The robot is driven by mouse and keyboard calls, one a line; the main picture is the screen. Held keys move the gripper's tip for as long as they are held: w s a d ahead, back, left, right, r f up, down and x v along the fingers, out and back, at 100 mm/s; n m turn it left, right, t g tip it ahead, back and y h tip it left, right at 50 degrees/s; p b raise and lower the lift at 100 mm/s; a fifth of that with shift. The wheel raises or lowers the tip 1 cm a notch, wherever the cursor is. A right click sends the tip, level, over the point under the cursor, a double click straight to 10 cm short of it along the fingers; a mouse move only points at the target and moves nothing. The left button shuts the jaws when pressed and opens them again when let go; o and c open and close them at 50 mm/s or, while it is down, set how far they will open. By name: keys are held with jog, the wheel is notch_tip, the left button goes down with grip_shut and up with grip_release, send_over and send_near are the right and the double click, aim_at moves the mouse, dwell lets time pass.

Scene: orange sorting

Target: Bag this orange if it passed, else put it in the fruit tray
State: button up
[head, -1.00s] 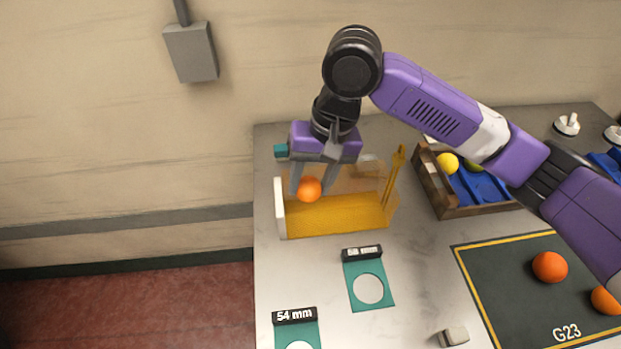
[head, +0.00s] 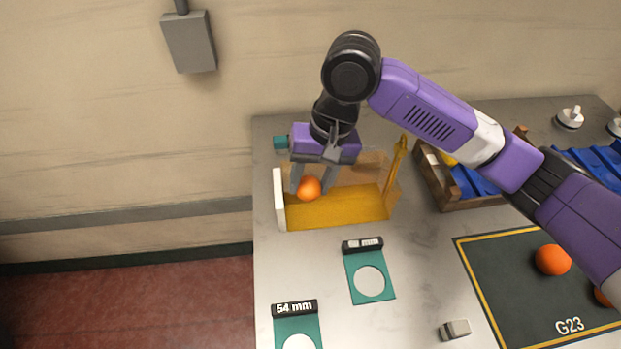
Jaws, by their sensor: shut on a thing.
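My gripper (head: 311,186) points down, shut on an orange (head: 309,188). It holds the orange at the left part of a yellow open-topped holder (head: 340,211) with a white end plate (head: 279,199); I cannot tell whether the orange touches it. A wooden tray (head: 437,180) with blue inserts and a yellow fruit stands at the right, partly hidden by my arm. Two teal ring gauges lie in front: one marked 54 mm (head: 294,309), the other (head: 368,284) with a label too blurred to read. No bag is clearly identifiable.
A dark mat (head: 497,288) marked G23 holds an orange (head: 552,260) and another (head: 602,297) partly behind my arm. A small grey block (head: 455,329) lies near the front. White knobbed objects (head: 570,117) stand at the back right. The counter between holder and gauges is clear.

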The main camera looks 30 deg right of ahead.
jog(key=shift+f, duration=0.7)
jog(key=o, duration=1.5)
jog(key=shift+c, duration=0.2)
jog(key=shift+w+a+r+p+v, duration=0.1)
jog(key=shift+a+p+v, duration=0.15)
jog(key=shift+p+v, duration=1.05)
jog(key=shift+w+a+r+p+v, duration=0.15)
jog(key=shift+a+p+v, duration=0.15)
jog(key=shift+p+v, duration=1.05)
jog(key=shift+w+a+f+p+v, duration=0.1)
jog(key=shift+a+p+v, duration=0.15)
jog(key=shift+p+v, duration=1.05)
